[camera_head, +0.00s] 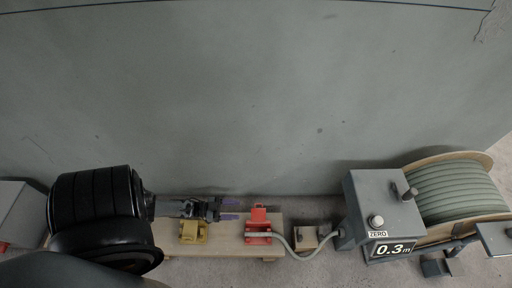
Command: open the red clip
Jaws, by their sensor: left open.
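The red clip (258,226) is mounted on a pale wooden board (227,246) at the bottom centre. It has a raised tab at the back and a pale strip across its front part. I cannot tell whether it is latched. A grey cable (291,249) meets its right front side. My right gripper is not in view.
A yellow clip (193,232) sits on the board below my left gripper. A grey meter box (378,207) reading 0.3 m and a reel (455,190) stand further right. A plain grey wall (250,100) rises behind.

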